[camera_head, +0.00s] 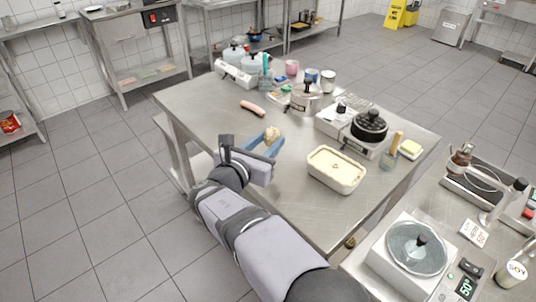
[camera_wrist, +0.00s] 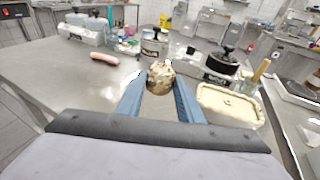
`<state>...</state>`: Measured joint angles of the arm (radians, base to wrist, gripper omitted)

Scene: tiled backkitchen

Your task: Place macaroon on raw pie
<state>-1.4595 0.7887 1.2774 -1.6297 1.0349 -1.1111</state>
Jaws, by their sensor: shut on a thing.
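My gripper (camera_head: 265,140) has blue fingers and is shut on the macaroon (camera_head: 271,135), a small round beige thing with a speckled surface. In the wrist view the macaroon (camera_wrist: 160,78) sits between the two fingertips, held above the steel table. The raw pie (camera_head: 336,169) is a pale, cream-topped rectangular dish standing on the table, to the right of my gripper and apart from it. It also shows at the right in the wrist view (camera_wrist: 230,104).
The steel table (camera_head: 205,103) carries a pink sausage (camera_head: 252,108), a dark pot (camera_head: 369,125) on a white burner, a metal pot (camera_head: 306,97) and a butter block (camera_head: 410,149). A lidded pan (camera_head: 417,248) stands at the lower right. The table's left part is largely clear.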

